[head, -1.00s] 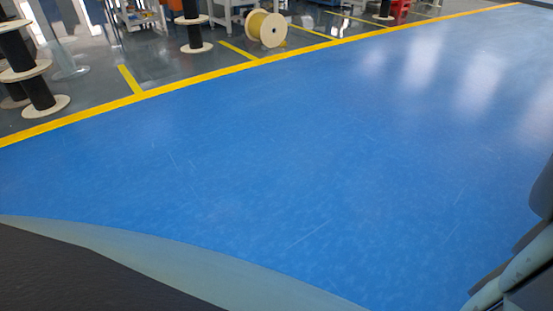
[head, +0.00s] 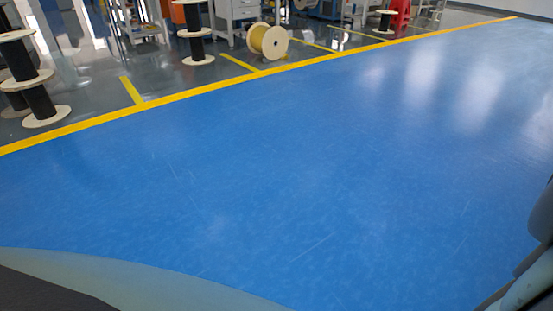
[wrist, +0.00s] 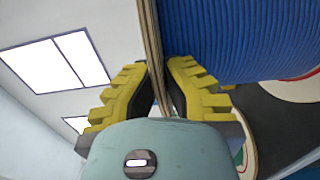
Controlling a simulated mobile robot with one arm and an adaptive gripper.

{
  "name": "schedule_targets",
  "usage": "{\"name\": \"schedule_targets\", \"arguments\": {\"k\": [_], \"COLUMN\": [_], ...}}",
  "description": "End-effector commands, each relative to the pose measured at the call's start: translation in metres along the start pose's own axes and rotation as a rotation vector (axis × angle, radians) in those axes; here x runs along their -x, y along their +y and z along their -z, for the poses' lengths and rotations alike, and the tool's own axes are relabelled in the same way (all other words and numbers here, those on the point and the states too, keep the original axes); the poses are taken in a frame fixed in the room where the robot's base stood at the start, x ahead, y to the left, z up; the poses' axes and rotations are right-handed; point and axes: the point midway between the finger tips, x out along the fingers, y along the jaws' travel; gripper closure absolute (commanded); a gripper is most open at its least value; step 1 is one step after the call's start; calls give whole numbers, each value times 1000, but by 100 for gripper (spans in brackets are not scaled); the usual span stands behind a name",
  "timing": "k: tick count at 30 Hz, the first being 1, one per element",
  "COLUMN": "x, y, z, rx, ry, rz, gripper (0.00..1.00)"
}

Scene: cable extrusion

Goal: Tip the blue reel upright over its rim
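The blue reel (wrist: 240,35) shows only in the wrist view, at the upper right, as ribbed blue windings beside a thin flange. The flange rim (wrist: 152,30) is seen edge-on and runs down between my fingers. My gripper (wrist: 157,68) has yellow stepped fingers with dark pads, one on each side of the rim. The fingertips are closed against the rim. The rest of the reel is out of view, and the head view does not show it.
The blue floor (head: 300,170) is wide and clear. Beyond the yellow line (head: 200,95) stand black reels (head: 40,100) with pale flanges and a yellow reel (head: 268,40) on its rim.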

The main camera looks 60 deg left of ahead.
Motion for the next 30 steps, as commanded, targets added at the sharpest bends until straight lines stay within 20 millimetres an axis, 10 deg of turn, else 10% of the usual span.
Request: {"name": "schedule_targets", "arguments": {"k": [8, 17, 30], "x": [1, 1, 10], "y": [-2, -1, -2], "z": [3, 2, 1], "rx": [-2, -1, 1], "ry": [9, 5, 4], "rz": [5, 4, 5], "gripper": [100, 62, 61]}}
